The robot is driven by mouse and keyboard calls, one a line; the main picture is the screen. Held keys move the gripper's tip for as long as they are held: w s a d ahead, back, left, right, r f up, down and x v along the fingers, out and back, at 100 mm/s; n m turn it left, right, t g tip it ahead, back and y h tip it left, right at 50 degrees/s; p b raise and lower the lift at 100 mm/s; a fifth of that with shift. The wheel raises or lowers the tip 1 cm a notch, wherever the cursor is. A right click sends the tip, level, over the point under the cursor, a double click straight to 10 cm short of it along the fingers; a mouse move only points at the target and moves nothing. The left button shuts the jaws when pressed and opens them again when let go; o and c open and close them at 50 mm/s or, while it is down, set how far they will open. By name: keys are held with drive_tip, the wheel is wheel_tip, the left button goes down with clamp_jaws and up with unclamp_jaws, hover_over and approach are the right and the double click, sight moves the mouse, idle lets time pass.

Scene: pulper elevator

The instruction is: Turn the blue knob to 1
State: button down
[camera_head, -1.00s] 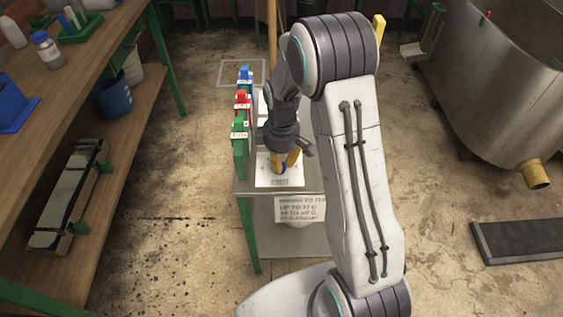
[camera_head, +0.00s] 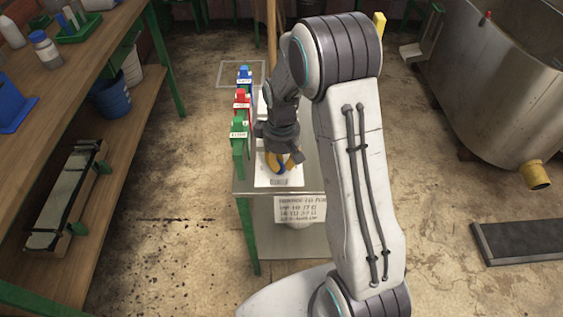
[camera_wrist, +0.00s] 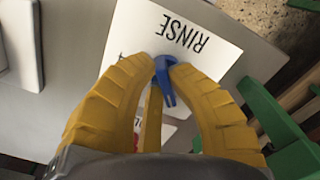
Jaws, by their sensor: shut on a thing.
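The blue knob (camera_wrist: 164,78) sits on a white plate (camera_wrist: 212,40) marked RINSE, in the wrist view. My gripper (camera_wrist: 165,66) points down with its yellow fingers on both sides of the knob, shut on it. The knob's pointer end slants toward the lower right in the wrist view. Most of the plate's scale is hidden by my fingers, so the number pointed at cannot be told.
Green (camera_head: 238,140), red (camera_head: 242,105) and blue (camera_head: 244,77) upright blocks line the left edge of the metal table (camera_head: 308,178). A printed sheet (camera_head: 300,209) hangs at its front. A wooden bench stands left, a steel tank (camera_head: 490,90) right.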

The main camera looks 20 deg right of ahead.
drive_tip(key=c, duration=1.2)
unclamp_jaws()
wheel_tip(320, 180, up, 12)
idle(0.4)
